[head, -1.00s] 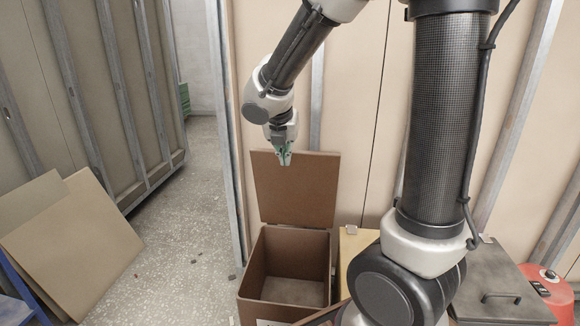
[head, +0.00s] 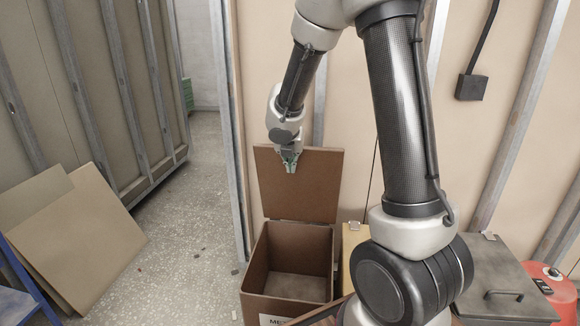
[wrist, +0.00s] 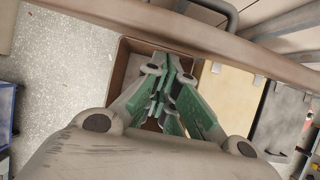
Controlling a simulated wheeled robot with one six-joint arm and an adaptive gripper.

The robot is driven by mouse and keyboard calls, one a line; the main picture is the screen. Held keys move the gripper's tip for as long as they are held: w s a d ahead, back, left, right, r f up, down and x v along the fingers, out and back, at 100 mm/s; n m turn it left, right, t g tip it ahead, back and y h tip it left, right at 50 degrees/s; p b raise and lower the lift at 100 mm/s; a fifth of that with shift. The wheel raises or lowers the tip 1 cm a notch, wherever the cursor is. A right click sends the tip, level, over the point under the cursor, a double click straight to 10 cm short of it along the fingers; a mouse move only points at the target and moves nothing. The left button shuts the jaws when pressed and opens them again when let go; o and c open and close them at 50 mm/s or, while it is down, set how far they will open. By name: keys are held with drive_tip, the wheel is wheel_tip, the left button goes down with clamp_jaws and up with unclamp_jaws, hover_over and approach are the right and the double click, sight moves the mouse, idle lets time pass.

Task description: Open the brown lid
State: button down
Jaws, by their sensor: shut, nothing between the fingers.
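The brown lid (head: 312,192) stands upright at the back of the brown box (head: 244,285) in the head view. The box is open at the top and its inside looks empty. My gripper (head: 291,169) is in front of the upper part of the lid, pointing down, above the box. Its fingers are closed together with nothing between them. In the wrist view my gripper (wrist: 168,100) shows green finger pads, with the box rim (wrist: 121,62) behind them. I cannot tell whether the fingers touch the lid.
A yellowish box (head: 352,243) stands just right of the brown box, partly behind my arm. A grey lidded box with a handle (head: 490,268) and a red container (head: 562,292) are farther right. Loose panels (head: 75,235) lean at the left. The speckled floor (head: 190,225) between is mostly clear.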

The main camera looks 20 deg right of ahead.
drive_tip(key=shift+w+d, duration=0.15)
drive_tip(key=shift+w, duration=0.05)
drive_tip(key=w+d+r, duration=0.2)
drive_tip(key=w+d, duration=0.4)
drive_tip(key=w, duration=0.3)
drive_tip(key=shift+w+d, duration=0.15)
drive_tip(key=shift+r, duration=0.1)
